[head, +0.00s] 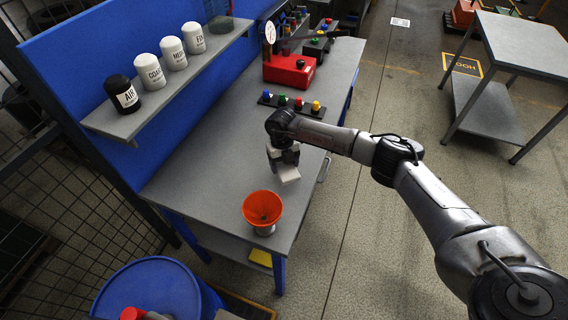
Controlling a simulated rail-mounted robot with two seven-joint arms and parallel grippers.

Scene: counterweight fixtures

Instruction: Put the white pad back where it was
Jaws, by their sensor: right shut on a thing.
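My right gripper (284,163) is above the grey workbench (208,172), pointing down. It is shut on the white pad (289,174), a pale flat block that shows just below the fingers. I cannot tell whether the pad touches the bench top or hangs a little above it. Part of the pad is hidden by the gripper. My left gripper is not in view.
An orange funnel (263,207) stands near the bench's front end. A strip of coloured knobs (291,104) and a red device (290,70) with a dial sit farther back. A shelf (118,124) with labelled canisters hangs at left. A blue drum (150,290) is in front.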

